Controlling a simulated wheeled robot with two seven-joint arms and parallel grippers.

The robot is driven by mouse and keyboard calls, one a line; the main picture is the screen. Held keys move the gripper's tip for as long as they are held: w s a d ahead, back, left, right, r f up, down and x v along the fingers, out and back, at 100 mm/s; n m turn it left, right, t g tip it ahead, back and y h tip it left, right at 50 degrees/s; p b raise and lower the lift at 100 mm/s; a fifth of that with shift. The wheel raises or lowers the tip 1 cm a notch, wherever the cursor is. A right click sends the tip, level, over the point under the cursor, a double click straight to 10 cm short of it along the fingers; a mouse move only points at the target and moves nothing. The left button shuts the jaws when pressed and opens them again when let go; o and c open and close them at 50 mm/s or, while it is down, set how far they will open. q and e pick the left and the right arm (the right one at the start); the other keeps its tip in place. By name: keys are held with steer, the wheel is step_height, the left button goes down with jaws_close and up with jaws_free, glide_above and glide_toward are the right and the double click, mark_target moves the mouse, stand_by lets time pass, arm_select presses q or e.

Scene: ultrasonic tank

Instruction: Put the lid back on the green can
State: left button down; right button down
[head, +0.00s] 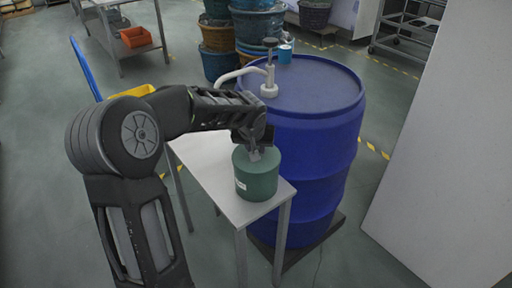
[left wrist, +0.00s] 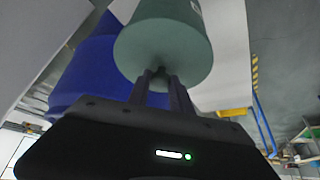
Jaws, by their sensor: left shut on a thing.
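The green can (head: 256,184) stands upright on the small table, with a pale label on its side. My left gripper (head: 255,152) is directly above it, pointing down at the middle of its top. In the left wrist view, the round green lid face (left wrist: 135,48) is in front of my left gripper (left wrist: 160,76). The fingers are shut on a small dark knob at its centre. The lid lies on or very close to the can; I cannot tell whether a gap remains between them. My right gripper is not in view.
The small pale table (head: 212,168) is narrow, with free room left of the can. A large blue drum (head: 318,130) with a pump (head: 269,82) stands close behind and right. A white panel (head: 450,170) is at the right.

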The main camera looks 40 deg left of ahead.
arm_select(q)
steer(key=shift+f+b, duration=0.2)
steer(key=shift+b, duration=0.85)
stand_by(1.3)
stand_by(0.4)
steer(key=c, duration=0.6)
jaws_free()
steer(key=shift+r, duration=0.1)
steer(key=shift+r+p, duration=2)
steer(key=shift+r, duration=1.45)
steer(key=shift+c, duration=0.4)
jaws_close()
